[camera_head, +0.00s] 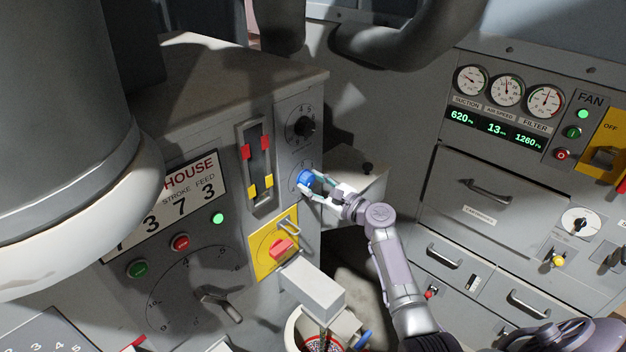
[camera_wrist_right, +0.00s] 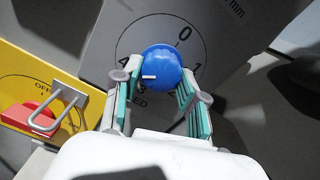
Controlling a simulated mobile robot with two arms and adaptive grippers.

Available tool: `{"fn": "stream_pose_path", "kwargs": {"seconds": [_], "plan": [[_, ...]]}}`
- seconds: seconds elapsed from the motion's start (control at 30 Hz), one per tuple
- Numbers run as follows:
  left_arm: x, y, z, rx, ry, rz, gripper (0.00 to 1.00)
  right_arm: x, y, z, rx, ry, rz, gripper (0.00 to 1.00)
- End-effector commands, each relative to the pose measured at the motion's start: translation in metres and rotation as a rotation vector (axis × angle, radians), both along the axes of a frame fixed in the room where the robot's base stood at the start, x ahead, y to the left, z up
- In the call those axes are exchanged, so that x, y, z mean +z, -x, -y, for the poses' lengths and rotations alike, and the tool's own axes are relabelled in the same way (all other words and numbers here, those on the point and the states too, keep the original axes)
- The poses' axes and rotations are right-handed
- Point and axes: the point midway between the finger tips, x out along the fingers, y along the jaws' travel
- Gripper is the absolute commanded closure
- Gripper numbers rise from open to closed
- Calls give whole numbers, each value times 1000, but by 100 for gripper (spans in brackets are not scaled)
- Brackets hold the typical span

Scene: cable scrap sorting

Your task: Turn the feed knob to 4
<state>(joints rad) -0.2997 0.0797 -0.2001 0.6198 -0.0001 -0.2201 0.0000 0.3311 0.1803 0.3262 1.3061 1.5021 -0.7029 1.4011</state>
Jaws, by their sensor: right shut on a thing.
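The blue feed knob (camera_head: 305,177) is on the side face of the grey machine, below a black knob. In the wrist view the blue knob (camera_wrist_right: 162,66) sits in a ring of numbers: 0 above, 1 to the right, 4 to the left. Its white mark points left, slightly below the 4; I cannot tell whether it lines up exactly. The lower numbers are partly hidden by the fingers. My right gripper (camera_head: 312,186) is shut on the knob, with its teal-padded fingers (camera_wrist_right: 160,90) on either side. My left gripper is not in view.
A yellow plate with a red switch (camera_head: 282,249) and a metal hasp sits just below the knob. A black knob (camera_head: 305,127) is above it. A slider panel (camera_head: 257,165) is to the left. A fan panel with gauges (camera_head: 507,90) stands at the right.

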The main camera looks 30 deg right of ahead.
Motion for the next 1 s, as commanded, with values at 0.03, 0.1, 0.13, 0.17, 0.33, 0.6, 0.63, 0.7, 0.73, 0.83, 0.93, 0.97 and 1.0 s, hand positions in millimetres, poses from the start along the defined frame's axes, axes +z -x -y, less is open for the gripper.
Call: {"fn": "stream_pose_path", "kwargs": {"seconds": [0.03, 0.1, 0.13, 0.17, 0.33, 0.6, 0.63, 0.7, 0.73, 0.83, 0.93, 0.97, 1.0], "plan": [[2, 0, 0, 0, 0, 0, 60, -2, 1, -1, 1, -18, -11, 93], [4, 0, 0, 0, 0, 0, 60, -2, 1, -1, 1, -41, -19, 93], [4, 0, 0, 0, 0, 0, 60, -2, 1, -1, 1, -49, -22, 93], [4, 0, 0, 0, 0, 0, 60, -2, 1, -1, 0, -55, -25, 93], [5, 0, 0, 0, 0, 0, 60, -3, 1, -1, 0, -79, -33, 93], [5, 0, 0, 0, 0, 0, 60, -4, 1, -1, 0, -85, -35, 93], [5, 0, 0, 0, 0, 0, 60, -4, 1, -1, 0, -85, -35, 93], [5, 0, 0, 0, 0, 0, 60, -4, 1, -1, 1, -84, -35, 93], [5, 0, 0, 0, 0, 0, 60, -4, 1, -1, 1, -84, -35, 93], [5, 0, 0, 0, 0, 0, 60, -3, 1, -1, 1, -84, -34, 43], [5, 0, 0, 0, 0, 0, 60, -3, 1, -1, 1, -84, -33, 33], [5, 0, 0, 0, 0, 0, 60, -2, 1, -1, 1, -83, -33, 33], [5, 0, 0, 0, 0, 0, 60, -2, 1, -1, 0, -83, -31, 33]]}}
